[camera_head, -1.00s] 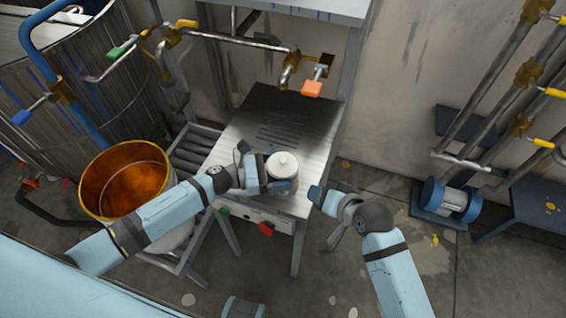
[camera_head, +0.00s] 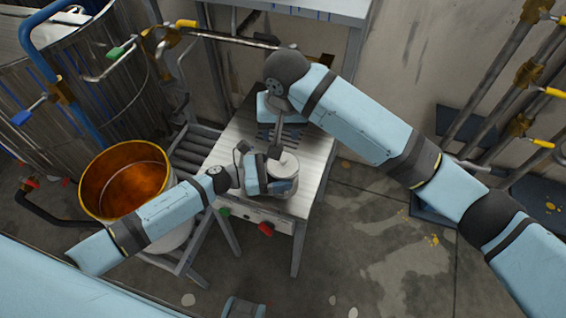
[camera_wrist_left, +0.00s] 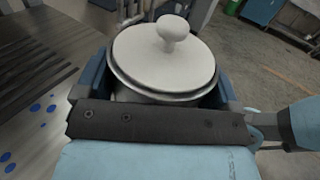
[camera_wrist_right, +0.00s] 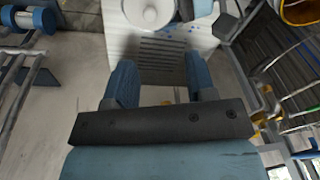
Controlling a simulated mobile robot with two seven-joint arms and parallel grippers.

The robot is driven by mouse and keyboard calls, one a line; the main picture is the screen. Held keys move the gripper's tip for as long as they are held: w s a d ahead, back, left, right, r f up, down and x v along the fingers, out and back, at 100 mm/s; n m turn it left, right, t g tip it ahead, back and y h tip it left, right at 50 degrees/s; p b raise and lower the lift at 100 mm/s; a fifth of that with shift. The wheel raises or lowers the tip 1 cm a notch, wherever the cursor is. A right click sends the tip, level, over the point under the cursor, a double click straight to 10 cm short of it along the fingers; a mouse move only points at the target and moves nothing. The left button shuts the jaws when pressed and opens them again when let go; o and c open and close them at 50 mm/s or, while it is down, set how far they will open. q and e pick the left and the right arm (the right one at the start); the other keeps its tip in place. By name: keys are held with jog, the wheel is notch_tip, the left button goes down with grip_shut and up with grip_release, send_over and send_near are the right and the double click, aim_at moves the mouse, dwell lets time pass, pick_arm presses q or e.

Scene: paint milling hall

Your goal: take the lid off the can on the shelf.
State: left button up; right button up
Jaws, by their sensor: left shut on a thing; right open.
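The can (camera_head: 284,188) stands on the pale metal shelf (camera_head: 225,145), its white round lid (camera_head: 285,163) with a knob seated on top. In the left wrist view the lid (camera_wrist_left: 160,60) and knob (camera_wrist_left: 172,30) fill the upper middle. My left gripper (camera_head: 272,182) is shut around the can's body below the lid. My right gripper (camera_head: 275,120) is open above the shelf, on the wall side of the can. In the right wrist view its blue fingers (camera_wrist_right: 160,70) are apart and empty, with the lid (camera_wrist_right: 150,12) beyond them at the top edge.
An orange-filled bucket (camera_head: 128,185) stands left of the shelf, beside rollers (camera_head: 195,150). Pipes with valves (camera_head: 225,38) run behind, and a large vat (camera_head: 60,85) is at upper left.

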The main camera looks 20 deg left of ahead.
send_over(283, 159)
jog(key=shift+h, duration=0.4)
notch_tip(283, 159, down, 6)
notch_tip(283, 159, down, 5)
jog(key=shift+s+f, duration=0.1)
grip_shut()
